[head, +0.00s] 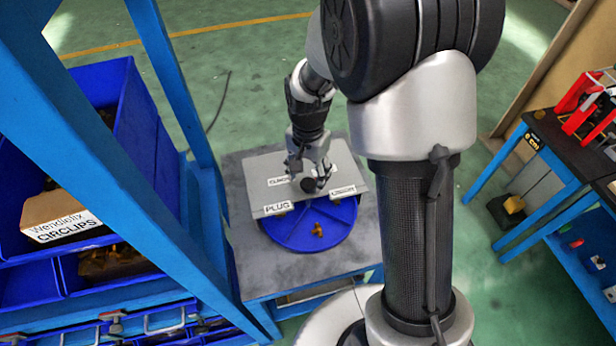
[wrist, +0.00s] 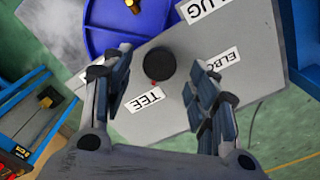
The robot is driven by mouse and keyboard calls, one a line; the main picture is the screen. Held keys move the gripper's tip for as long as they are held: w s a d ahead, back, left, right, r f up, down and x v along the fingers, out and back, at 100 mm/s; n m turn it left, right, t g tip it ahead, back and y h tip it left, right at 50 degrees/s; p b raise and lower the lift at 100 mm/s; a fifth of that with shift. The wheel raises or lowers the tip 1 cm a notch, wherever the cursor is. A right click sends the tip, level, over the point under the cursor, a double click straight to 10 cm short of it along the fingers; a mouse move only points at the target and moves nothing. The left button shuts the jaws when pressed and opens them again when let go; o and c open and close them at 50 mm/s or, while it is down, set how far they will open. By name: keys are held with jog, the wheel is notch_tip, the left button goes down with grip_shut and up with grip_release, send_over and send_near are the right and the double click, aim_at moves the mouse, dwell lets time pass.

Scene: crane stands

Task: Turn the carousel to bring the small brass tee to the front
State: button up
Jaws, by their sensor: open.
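The carousel is a blue round tray (head: 300,236) with dividers, partly covered by a grey plate (head: 262,163). One brass fitting (head: 317,229) lies in its uncovered front part; its shape is too small to tell. It also shows cut off in the wrist view (wrist: 132,5). A black round knob (wrist: 160,67) stands on the plate, with a red mark beside it on the side of the TEE label (wrist: 146,101). My gripper (head: 308,177) is open and empty above the plate, with its fingers on either side of the knob in the wrist view. Contact cannot be told.
PLUG (head: 278,208) and ELBOW (wrist: 220,70) labels are also on the plate. A blue rack with bins (head: 140,150) and a circlips box (head: 60,218) stands close at left. A blue-legged bench (head: 560,150) is at right. Green floor behind is open.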

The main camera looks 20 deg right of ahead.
notch_tip(320, 180, up, 10)
dwell(0.3)
dwell(0.4)
jog(key=s+r+n+t+b, duration=0.2)
jog(key=s+r+n, duration=0.1)
jog(key=s, duration=0.8)
jog(key=s+r+n+t+b, duration=0.2)
jog(key=s+n, duration=0.4)
jog(key=s, duration=0.4)
jog(key=shift+s+d+r+t+b, duration=0.3)
jog(key=shift+s+r, duration=0.05)
jog(key=shift+r, duration=0.05)
